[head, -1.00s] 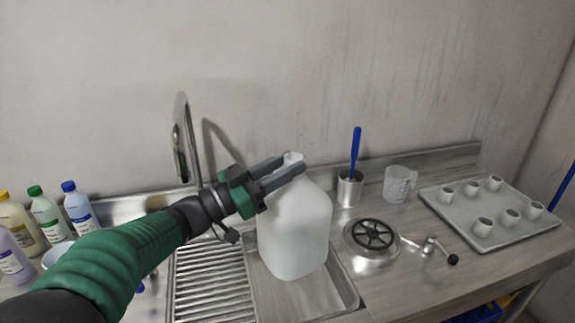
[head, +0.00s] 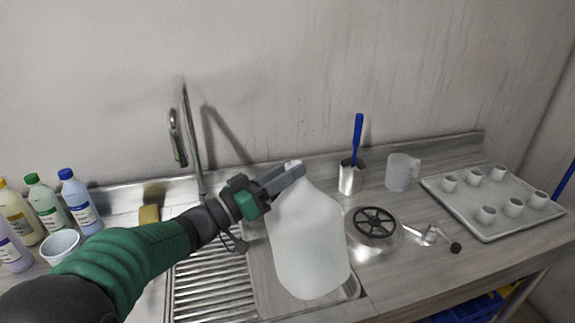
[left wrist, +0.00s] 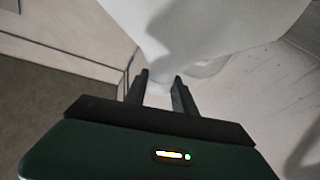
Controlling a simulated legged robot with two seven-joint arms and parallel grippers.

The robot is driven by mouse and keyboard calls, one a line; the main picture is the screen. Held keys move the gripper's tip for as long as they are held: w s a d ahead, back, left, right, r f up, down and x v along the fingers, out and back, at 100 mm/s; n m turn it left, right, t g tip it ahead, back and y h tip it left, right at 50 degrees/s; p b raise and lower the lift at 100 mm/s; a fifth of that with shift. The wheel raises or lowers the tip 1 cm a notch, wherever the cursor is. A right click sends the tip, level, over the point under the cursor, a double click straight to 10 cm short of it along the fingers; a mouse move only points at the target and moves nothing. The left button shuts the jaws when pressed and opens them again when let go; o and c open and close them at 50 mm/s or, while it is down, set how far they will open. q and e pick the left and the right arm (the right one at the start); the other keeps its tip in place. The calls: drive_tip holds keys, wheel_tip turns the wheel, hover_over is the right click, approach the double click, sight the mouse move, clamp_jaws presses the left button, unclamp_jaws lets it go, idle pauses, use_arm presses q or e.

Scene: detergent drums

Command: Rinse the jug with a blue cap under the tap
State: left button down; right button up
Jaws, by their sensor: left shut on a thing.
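A large translucent white jug (head: 308,245) hangs or stands over the right part of the sink's drainer area, tilted with its base toward the right; I cannot tell if its base touches anything. My left gripper (head: 292,171) is shut on the jug's neck. The left wrist view shows the jug's neck (left wrist: 160,88) between the two fingers. No blue cap shows on the jug. The tap (head: 188,140) is a tall curved metal spout at the back, left of the jug. My right gripper is out of view.
Several bottles (head: 80,203) and a white bowl (head: 61,245) stand at the left. A yellow sponge (head: 149,215) is by the back ledge. To the right are a metal cup (head: 351,178) with a blue-handled brush, a clear measuring jug (head: 402,172), a round wheel-topped fitting (head: 374,223) and a tray (head: 486,232) of small cups.

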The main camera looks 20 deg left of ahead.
use_arm(q)
drive_tip(key=n+y+p, duration=0.1)
drive_tip(key=n+p, duration=0.2)
drive_tip(key=n, duration=0.1)
drive_tip(key=n+p, duration=0.3)
drive_tip(key=n, duration=0.1)
drive_tip(key=shift+r+y+p, duration=0.15)
drive_tip(key=shift+y+p, duration=0.15)
drive_tip(key=shift+y, duration=0.1)
drive_tip(key=n+y+p, duration=0.1)
drive_tip(key=n+p, duration=0.5)
drive_tip(key=shift+n, duration=0.4)
drive_tip(key=n+g+p, duration=0.1)
drive_tip(key=n+p, duration=0.2)
drive_tip(key=p, duration=0.4)
drive_tip(key=n+p, duration=0.3)
drive_tip(key=p, duration=0.3)
drive_tip(key=shift+n+g+y+p, duration=0.3)
drive_tip(key=shift+g+p, duration=0.05)
drive_tip(key=shift+g, duration=0.05)
drive_tip(key=n+p, duration=0.2)
drive_tip(key=p, duration=0.3)
drive_tip(key=shift+n+g, duration=0.3)
drive_tip(key=shift+g, duration=0.1)
drive_tip(key=shift+n+p, duration=0.3)
drive_tip(key=shift+p, duration=0.5)
drive_tip(key=shift+f, duration=0.2)
drive_tip(key=shift+r, duration=0.1)
